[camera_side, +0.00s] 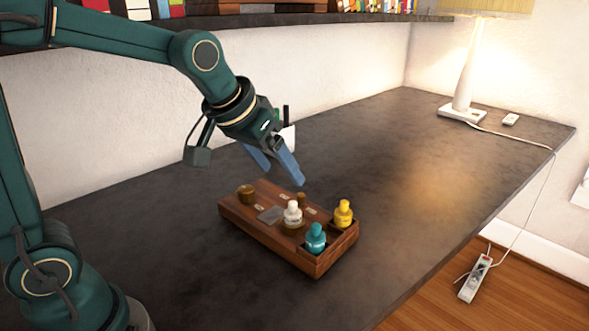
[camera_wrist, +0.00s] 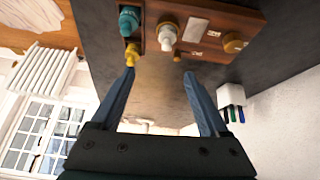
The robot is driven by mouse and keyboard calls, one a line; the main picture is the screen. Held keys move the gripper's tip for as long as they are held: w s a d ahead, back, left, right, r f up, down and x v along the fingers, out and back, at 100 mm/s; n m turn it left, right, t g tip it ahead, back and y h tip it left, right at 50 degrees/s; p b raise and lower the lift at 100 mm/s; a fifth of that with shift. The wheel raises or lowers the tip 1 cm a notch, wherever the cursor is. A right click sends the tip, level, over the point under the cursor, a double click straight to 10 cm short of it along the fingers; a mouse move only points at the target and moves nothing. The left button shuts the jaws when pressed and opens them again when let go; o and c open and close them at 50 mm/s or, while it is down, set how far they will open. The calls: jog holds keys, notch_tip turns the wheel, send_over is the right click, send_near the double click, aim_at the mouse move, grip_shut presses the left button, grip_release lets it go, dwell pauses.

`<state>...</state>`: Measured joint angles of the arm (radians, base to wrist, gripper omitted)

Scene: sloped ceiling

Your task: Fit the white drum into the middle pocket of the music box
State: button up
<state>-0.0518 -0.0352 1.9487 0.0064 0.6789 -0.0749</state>
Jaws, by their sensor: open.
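The music box (camera_side: 268,231) is a brown wooden box on the dark desk; it also shows at the top of the wrist view (camera_wrist: 205,12). The white drum (camera_side: 292,214), shaped like a small bottle, stands upright at the box's middle over a brownish round part. It also shows in the wrist view (camera_wrist: 167,34). I cannot tell how deep it sits. A teal bottle-shaped piece (camera_side: 316,238) and a yellow one (camera_side: 343,213) stand in the right end. My gripper (camera_side: 284,176) is open and empty, above and behind the box, apart from the drum; its fingers (camera_wrist: 158,73) are spread.
A round brass-brown knob (camera_side: 246,194) stands on the box's left end. A white pen holder (camera_wrist: 231,95) is near the wall behind my gripper. A lamp (camera_side: 465,75) stands far right, and a shelf (camera_side: 250,20) overhangs the back. The desk right of the box is clear.

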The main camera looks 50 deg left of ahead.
aim_at(291, 203)
jog(key=shift+g, duration=0.8)
jog(key=x, duration=0.4)
jog(key=a+x, duration=0.1)
jog(key=x, duration=0.1)
jog(key=shift+w+f, duration=0.25)
jog(key=shift+w, duration=0.05)
jog(key=shift+f, duration=0.35)
jog(key=shift+x, duration=2.35)
grip_shut()
